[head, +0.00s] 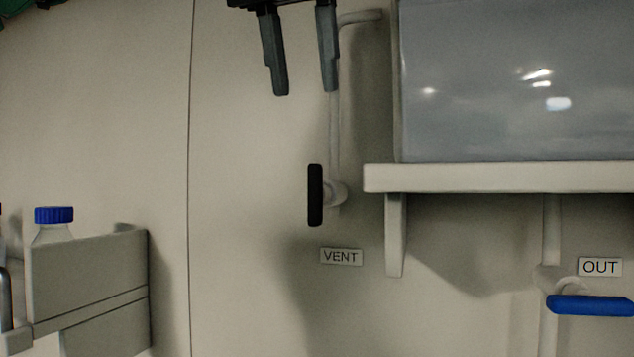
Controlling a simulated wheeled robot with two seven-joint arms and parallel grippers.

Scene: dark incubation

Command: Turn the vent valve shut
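The vent valve has a black handle (315,195) that stands upright, in front of a pale valve body (336,193) on a thin vertical pipe (334,130). A label (341,257) reading VENT is on the wall just below it. My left gripper (304,92) hangs from the top edge, above and slightly left of the handle. Its two grey fingers point down and are spread apart, with nothing between them. It does not touch the handle. My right gripper is not in view.
A shelf (500,178) on a bracket carries a grey glossy box (500,80) right of the valve. Below it is a blue handle (590,305) by an OUT label (600,267). At lower left, a rack (90,275) stands before a blue-capped bottle (53,216). The wall left of the valve is clear.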

